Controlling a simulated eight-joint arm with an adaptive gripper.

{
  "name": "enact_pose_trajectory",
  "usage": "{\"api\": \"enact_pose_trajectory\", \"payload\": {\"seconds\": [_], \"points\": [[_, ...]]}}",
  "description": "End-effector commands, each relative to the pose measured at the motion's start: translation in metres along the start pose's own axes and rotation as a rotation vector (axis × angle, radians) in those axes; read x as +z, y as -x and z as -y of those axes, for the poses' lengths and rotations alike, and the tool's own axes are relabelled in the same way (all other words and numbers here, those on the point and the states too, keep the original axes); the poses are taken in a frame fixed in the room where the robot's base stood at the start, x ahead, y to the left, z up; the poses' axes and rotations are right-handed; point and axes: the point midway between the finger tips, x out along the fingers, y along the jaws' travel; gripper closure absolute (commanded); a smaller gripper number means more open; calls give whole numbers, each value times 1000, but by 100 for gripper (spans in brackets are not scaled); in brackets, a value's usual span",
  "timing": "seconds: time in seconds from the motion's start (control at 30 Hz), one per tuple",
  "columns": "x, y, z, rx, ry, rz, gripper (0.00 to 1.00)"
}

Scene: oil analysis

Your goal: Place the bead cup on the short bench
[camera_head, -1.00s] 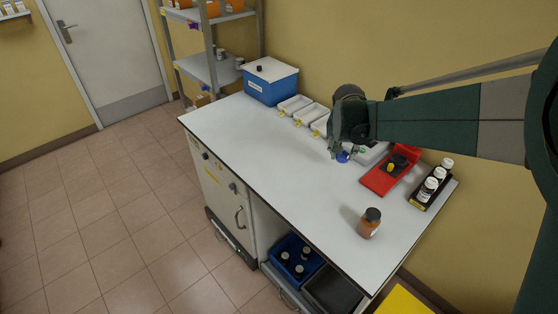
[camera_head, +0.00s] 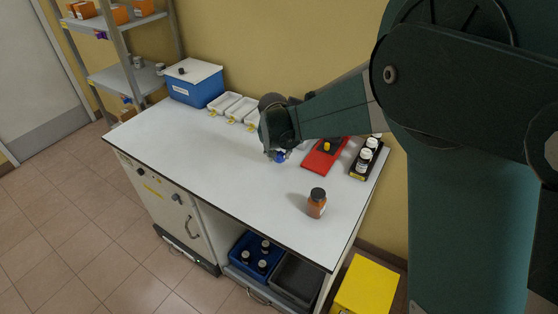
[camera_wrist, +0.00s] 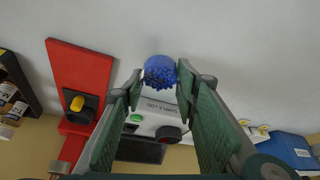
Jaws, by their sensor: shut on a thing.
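The bead cup (camera_wrist: 160,72) is small, blue and filled with dark blue beads. In the wrist view it sits between the tips of my gripper (camera_wrist: 160,82), which is shut on it. In the head view the cup (camera_head: 279,157) shows just below my gripper (camera_head: 278,148), over the back of the white-topped bench (camera_head: 230,165). I cannot tell whether the cup touches the top, or whether this is the short bench.
A red stand (camera_head: 322,157) and a black rack of bottles (camera_head: 367,158) are right of my gripper. White trays (camera_head: 240,110) and a blue box (camera_head: 195,86) are left. A brown bottle (camera_head: 317,204) stands in front. The left-front benchtop is clear.

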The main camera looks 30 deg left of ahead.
Motion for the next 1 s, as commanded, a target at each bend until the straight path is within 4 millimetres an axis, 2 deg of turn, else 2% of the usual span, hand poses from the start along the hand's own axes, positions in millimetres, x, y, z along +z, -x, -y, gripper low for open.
{"api": "enact_pose_trajectory", "payload": {"seconds": [0.23, 0.53, 1.0], "points": [[2, -6, 0, 0, 0, 0, 82], [14, -33, 0, 0, 0, 0, 82], [16, -37, 0, 0, 0, 0, 82]]}}
